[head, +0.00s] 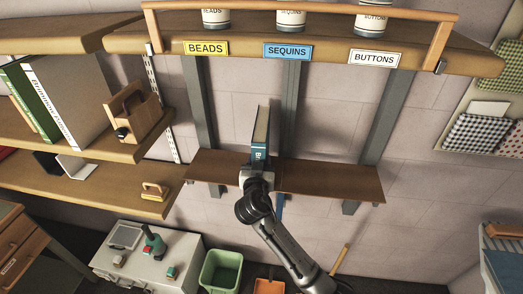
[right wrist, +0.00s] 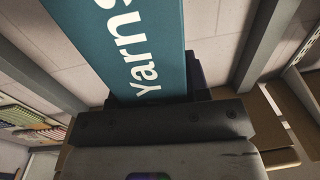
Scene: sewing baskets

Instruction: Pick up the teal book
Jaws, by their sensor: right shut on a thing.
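The teal book (head: 260,130) stands upright at the brown wall shelf in the middle of the head view, its spine toward me. My right gripper (head: 257,173) is at the lower part of its spine and is shut on it. In the right wrist view the teal spine with the white word "Yarns" (right wrist: 135,45) rises out of the jaws (right wrist: 155,98). The fingertips are mostly hidden behind the gripper body. I cannot tell whether the book touches the shelf. My left gripper is not in view.
The brown shelf (head: 330,180) is otherwise bare. Above it, an upper shelf (head: 330,45) holds cans labelled beads, sequins and buttons. Left shelves hold books (head: 65,100) and a wooden caddy (head: 133,115). A green bin (head: 221,270) and a white cabinet (head: 150,262) stand below.

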